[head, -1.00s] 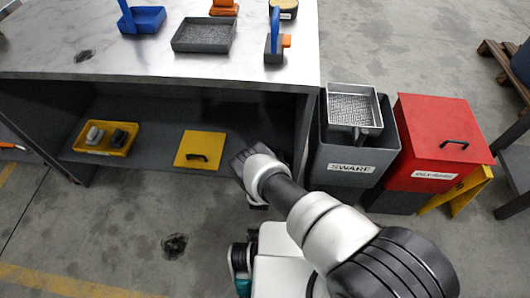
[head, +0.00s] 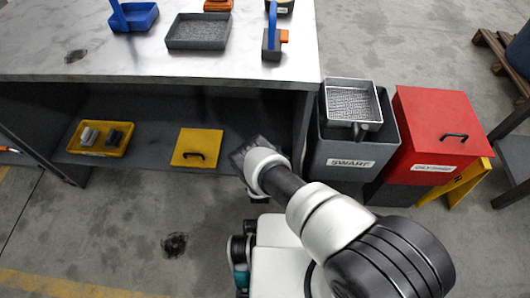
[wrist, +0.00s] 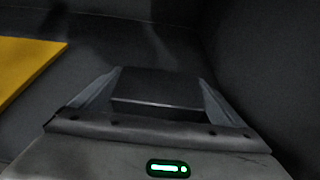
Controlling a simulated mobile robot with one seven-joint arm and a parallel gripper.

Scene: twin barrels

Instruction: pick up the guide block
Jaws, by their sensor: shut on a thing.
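A dark grey, flat-topped block, which I take to be the guide block (wrist: 158,85), sits between the fingers of my gripper (wrist: 155,92) in the wrist view. The fingers close on its left and right sides. In the head view my gripper (head: 246,152) is at the right end of the lower shelf, under the bench top. The block cannot be made out clearly there, hidden by the hand and shadow. I cannot tell whether it touches the shelf.
A yellow lid (head: 197,148) lies on the shelf left of my gripper; it also shows in the wrist view (wrist: 22,65). The grey swarf bin (head: 345,150) and red bin (head: 440,135) stand right of the bench.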

